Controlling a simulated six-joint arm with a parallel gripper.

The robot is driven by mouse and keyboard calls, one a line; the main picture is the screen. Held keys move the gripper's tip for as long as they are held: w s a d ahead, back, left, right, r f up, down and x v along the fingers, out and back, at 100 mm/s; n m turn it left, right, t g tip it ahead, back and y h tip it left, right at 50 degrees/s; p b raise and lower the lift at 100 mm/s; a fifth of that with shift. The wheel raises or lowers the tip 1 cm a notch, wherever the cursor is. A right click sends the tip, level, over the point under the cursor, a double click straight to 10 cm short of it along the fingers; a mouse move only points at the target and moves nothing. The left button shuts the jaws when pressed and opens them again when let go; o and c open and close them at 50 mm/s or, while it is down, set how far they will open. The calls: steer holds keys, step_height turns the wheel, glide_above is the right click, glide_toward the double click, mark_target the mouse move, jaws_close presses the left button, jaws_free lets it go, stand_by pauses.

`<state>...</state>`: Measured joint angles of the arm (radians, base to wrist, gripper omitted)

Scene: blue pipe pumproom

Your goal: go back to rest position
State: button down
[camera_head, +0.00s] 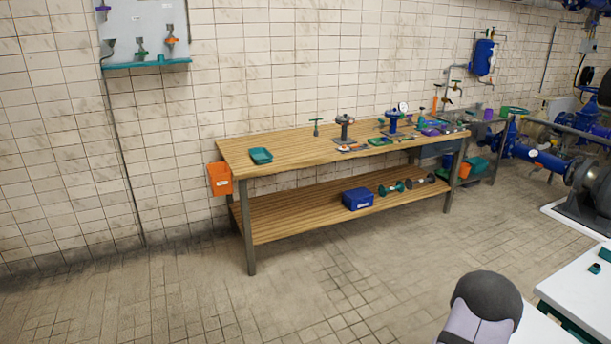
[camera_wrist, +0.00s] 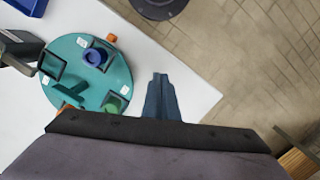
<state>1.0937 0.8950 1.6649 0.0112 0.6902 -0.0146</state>
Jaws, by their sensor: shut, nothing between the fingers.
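My gripper (camera_wrist: 160,78) shows in the wrist view, with its fingers together and nothing between them. It is above the edge of a white table (camera_wrist: 205,98), with the tiled floor beyond. It is to the right of a round teal board (camera_wrist: 85,58) and apart from it. In the head view only part of my arm shows at the bottom right; the gripper is out of that picture.
The teal board carries a blue round piece (camera_wrist: 95,57) and a green one (camera_wrist: 112,104). An orange piece (camera_wrist: 111,38) is at its rim. A wooden workbench (camera_head: 290,150) with tools and valves stands along the tiled wall. Open floor (camera_head: 330,270) lies before it.

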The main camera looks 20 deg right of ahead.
steer(key=s+a+r+n+g+y, duration=0.1)
steer(key=s+a+r+n, duration=0.3)
steer(key=a, duration=0.9)
steer(key=w+a+r+n+g, duration=0.15)
steer(key=a+r, duration=0.45)
steer(key=a, duration=0.7)
steer(key=w+a+r+n+t+h, duration=0.1)
steer(key=w+a+r+n, duration=0.1)
steer(key=a, duration=0.3)
steer(key=w+a+r+n+t+h, duration=0.1)
steer(key=w+a+r+n+t, duration=0.1)
steer(key=a+r+n, duration=0.3)
steer(key=shift+w+a, duration=0.45)
steer(key=shift+a, duration=0.3)
